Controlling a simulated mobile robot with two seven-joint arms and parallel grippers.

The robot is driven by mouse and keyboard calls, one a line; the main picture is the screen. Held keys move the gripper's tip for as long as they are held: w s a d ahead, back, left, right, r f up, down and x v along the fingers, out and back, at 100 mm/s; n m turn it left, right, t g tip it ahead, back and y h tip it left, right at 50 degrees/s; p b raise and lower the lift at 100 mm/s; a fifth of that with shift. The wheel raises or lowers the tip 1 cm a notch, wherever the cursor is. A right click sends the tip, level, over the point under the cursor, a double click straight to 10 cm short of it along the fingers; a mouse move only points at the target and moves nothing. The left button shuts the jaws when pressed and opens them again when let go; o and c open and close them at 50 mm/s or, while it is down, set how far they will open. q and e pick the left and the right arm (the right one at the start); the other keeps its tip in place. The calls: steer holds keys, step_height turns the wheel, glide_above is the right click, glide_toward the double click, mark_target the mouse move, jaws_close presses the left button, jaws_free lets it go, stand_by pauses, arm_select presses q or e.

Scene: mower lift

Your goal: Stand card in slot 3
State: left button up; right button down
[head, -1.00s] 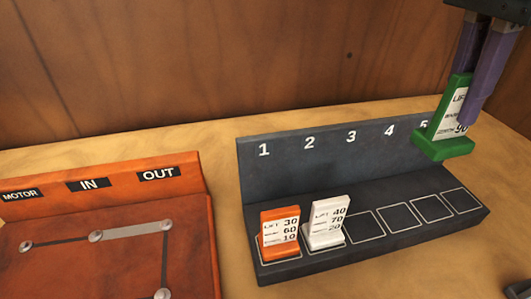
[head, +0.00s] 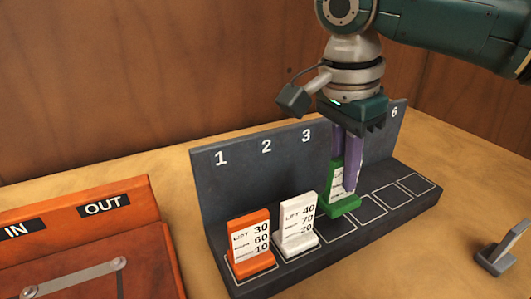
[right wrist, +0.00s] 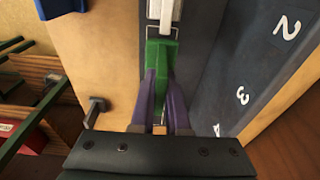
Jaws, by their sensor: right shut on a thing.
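The green card (head: 338,178) is upright in my right gripper (head: 345,188), whose purple fingers are shut on it. It also shows in the right wrist view (right wrist: 160,58) between the fingers (right wrist: 161,85). The dark slotted rack (head: 240,180) has numbers along its back panel. The card's foot is over or beside the third outlined slot (head: 337,227); I cannot tell whether it touches the rack. An orange card (head: 250,243) stands in slot 1 and a white card (head: 296,225) in slot 2. My arm hides numbers 4 and 5. My left gripper is not in view.
The outlined slots to the right of the green card are empty. An orange panel (head: 90,240) with IN and OUT labels stands at the left. A small grey bracket-like object (head: 503,250) is on the table at the right. A wooden wall rises behind the rack.

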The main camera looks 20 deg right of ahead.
mark_target(340, 196)
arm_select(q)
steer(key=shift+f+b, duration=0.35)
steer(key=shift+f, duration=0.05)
arm_select(e)
steer(key=shift+f, duration=2.15)
steer(key=shift+f, duration=0.1)
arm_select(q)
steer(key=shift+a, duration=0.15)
arm_select(e)
steer(key=c, duration=0.9)
jaws_free()
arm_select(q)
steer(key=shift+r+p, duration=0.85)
arm_select(e)
steer(key=r, duration=0.3)
steer(key=a+r, duration=0.1)
steer(key=r, duration=0.7)
steer(key=shift+a, duration=0.35)
steer(key=shift+s+a+r, duration=0.1)
steer(key=shift+r, duration=0.45)
